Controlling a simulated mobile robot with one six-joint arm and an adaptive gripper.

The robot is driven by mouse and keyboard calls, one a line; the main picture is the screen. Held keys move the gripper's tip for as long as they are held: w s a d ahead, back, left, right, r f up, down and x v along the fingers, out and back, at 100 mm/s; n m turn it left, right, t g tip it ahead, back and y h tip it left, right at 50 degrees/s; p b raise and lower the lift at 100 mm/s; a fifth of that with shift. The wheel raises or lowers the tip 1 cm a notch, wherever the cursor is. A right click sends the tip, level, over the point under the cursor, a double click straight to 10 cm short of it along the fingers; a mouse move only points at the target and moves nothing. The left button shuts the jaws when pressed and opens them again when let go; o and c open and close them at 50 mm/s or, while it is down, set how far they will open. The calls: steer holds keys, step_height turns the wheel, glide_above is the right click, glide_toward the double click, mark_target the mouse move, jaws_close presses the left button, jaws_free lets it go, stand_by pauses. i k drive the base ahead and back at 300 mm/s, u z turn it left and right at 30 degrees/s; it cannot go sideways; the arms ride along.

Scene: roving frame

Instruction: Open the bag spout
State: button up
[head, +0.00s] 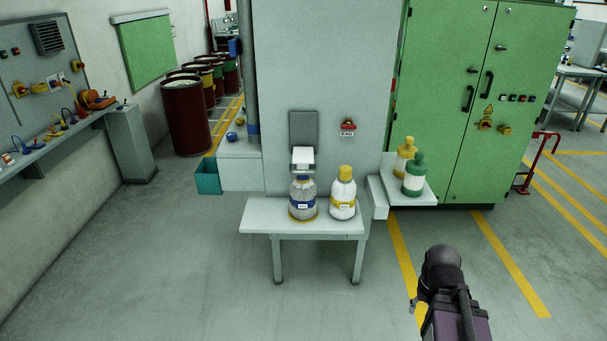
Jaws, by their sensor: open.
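A grey spout unit (303,129) with a white block-like outlet (303,157) is on the front of a tall light-grey cabinet (362,70). To its right is a red knob on a yellow base (348,124), above a small white label (347,134) that seems to read "BAG". A clear jar with a blue band (303,194) stands on a bench below the outlet. I cannot tell whether the spout is open. Part of my arm shows at the lower right, well in front of the cabinet; I cannot make out my gripper's fingers.
A white bottle with a yellow cap (343,194) shares the small bench (261,216). Two capped bottles, yellow (404,157) and green (414,176), stand on a side shelf (424,195). A green cabinet (478,105) is right. The floor (190,275) in front is clear.

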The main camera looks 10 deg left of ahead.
mark_target(302, 157)
steer(key=u, duration=0.05)
steer(key=i, duration=1)
steer(key=z, duration=0.05)
